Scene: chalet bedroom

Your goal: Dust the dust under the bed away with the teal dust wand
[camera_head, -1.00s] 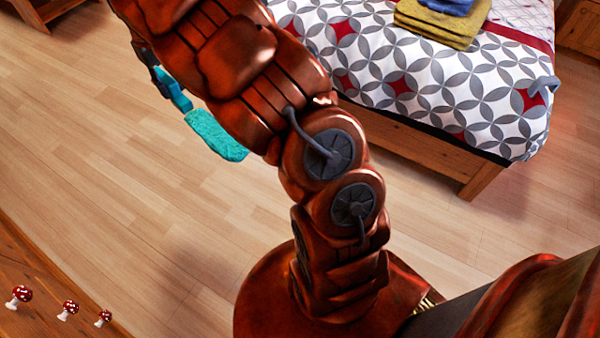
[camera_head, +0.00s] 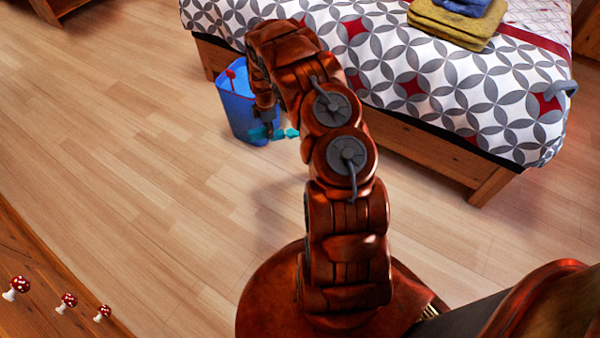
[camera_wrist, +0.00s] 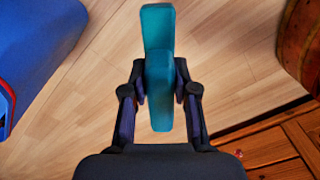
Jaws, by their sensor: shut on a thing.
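The teal dust wand (camera_wrist: 160,85) is held between the two dark fingers of my gripper (camera_wrist: 160,92) in the wrist view, its handle pointing up the picture. In the head view, my gripper (camera_head: 266,112) is low beside the blue bucket, and only small teal parts of the wand (camera_head: 285,134) show near the floor. The wand's fluffy head is not clearly visible. The bed (camera_head: 420,150) has a wooden frame and a grey, white and red patterned cover. The floor beneath it is mostly hidden, and I see no dust.
Folded towels (camera_head: 450,25) lie on the bed. Toy mushrooms (camera_head: 68,302) stand on a wooden surface at lower left. The floor at left is clear.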

